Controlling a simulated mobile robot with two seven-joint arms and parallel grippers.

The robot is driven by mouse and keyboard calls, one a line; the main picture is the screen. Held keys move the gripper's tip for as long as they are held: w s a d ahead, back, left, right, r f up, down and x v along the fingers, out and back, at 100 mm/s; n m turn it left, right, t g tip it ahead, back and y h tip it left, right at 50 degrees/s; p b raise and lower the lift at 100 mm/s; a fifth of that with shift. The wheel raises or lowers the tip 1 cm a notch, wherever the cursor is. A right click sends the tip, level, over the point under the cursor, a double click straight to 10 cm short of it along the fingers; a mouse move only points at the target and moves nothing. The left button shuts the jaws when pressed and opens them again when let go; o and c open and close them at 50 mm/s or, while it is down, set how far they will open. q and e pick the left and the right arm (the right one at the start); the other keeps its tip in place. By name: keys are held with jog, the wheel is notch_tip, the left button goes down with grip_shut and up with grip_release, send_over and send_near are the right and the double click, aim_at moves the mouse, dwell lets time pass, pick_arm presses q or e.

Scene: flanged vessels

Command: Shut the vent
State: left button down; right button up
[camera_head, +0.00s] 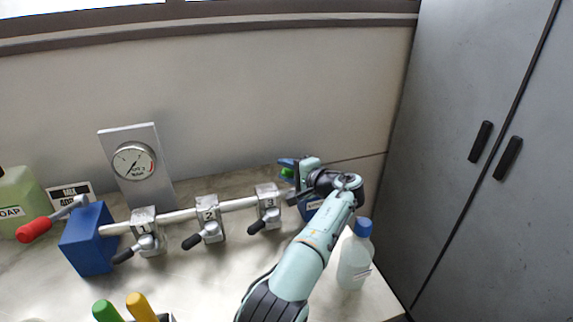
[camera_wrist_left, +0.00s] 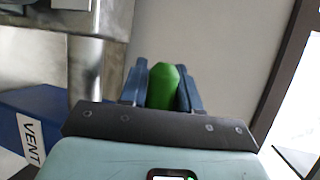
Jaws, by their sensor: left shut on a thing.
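The vent is a blue block with a white VENT label (camera_wrist_left: 31,140) at the lower left of the left wrist view. In the head view a part of this blue block (camera_head: 309,208) shows at the right end of the pipe, mostly hidden by my left arm. Its green handle (camera_wrist_left: 163,86) stands between the blue fingers of my left gripper (camera_wrist_left: 162,85), which is shut on it. In the head view the left gripper (camera_head: 288,170) is above the blue block, and a bit of the green handle (camera_head: 287,173) shows. My right gripper is not in view.
A pipe carries valves 1 (camera_head: 145,230), 2 (camera_head: 208,217) and 3 (camera_head: 267,205) with black levers. A blue block (camera_head: 88,243) with a red handle (camera_head: 35,230) is at left. A gauge panel (camera_head: 135,162) stands behind. A blue-capped bottle (camera_head: 355,258) is close right of my arm.

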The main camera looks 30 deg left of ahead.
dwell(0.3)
pick_arm(q)
jog(key=c, duration=0.9)
grip_release()
jog(key=shift+r, duration=0.1)
